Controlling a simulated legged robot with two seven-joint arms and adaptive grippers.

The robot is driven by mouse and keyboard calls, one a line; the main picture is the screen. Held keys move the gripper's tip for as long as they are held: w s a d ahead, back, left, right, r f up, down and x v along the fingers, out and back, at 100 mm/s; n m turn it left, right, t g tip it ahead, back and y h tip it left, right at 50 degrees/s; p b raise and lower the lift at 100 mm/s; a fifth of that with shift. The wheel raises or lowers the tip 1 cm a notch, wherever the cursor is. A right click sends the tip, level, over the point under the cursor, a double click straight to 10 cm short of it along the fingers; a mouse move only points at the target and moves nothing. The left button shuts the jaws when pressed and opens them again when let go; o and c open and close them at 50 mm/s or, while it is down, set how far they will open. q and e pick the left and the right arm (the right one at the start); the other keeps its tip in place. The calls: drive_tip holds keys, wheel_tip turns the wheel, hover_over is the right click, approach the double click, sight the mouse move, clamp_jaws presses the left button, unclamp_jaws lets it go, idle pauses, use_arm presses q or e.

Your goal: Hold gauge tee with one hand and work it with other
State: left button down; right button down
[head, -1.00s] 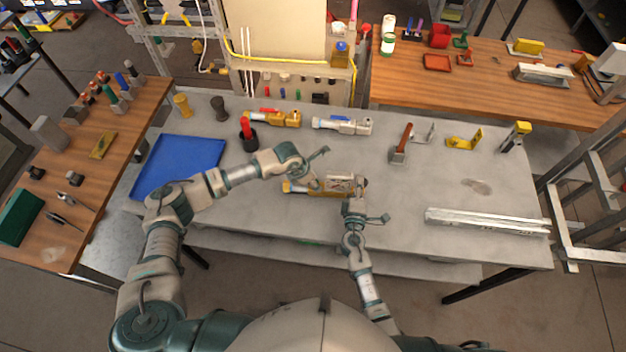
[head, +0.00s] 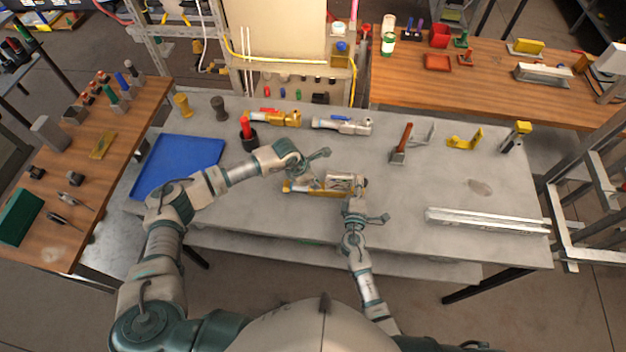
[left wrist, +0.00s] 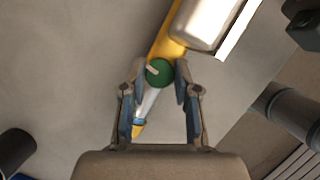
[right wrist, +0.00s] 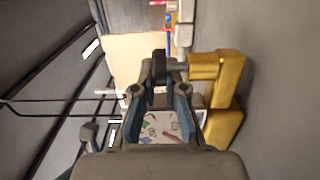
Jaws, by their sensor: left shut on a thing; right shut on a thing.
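The gauge tee is a long yellow, brass-like body (head: 322,192) with pale grey parts, at the front middle of the grey bench. My left gripper (head: 312,166) reaches its left part from above. In the left wrist view its fingers (left wrist: 159,88) are shut on a round green part (left wrist: 158,72) of the tee, beside a pale metal stem. My right gripper (head: 355,190) is at the tee's right end. In the right wrist view its fingers (right wrist: 161,82) are shut on a dark end piece (right wrist: 158,66) joined to the yellow body (right wrist: 224,80). The fingers partly hide both gripped places.
A blue tray (head: 178,165) lies left on the bench (head: 440,185). Two similar fittings (head: 272,118) (head: 342,125) lie behind the tee. The bench between is clear.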

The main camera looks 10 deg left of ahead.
use_arm(q)
drive_tip(key=m, duration=0.1)
drive_tip(key=m+g, duration=0.1)
drive_tip(key=m, duration=0.2)
drive_tip(key=shift+w+a+g, duration=0.15)
drive_tip(key=shift+w+g, duration=0.1)
drive_tip(key=shift+g, duration=0.05)
drive_tip(key=m+g, duration=0.1)
drive_tip(key=m, duration=0.3)
drive_tip(key=shift+w, duration=0.1)
drive_tip(key=m+g, duration=0.1)
drive_tip(key=m, duration=0.2)
drive_tip(key=shift+g, duration=0.3)
drive_tip(key=shift+w+m+g+y, duration=0.1)
drive_tip(key=shift+m+g+y, duration=0.5)
drive_tip(key=shift+m, duration=1.5)
use_arm(e)
drive_tip(key=shift+d, duration=0.1)
use_arm(q)
drive_tip(key=c, duration=0.8)
unclamp_jaws()
drive_tip(key=shift+c, duration=0.2)
drive_tip(key=shift+r, duration=0.1)
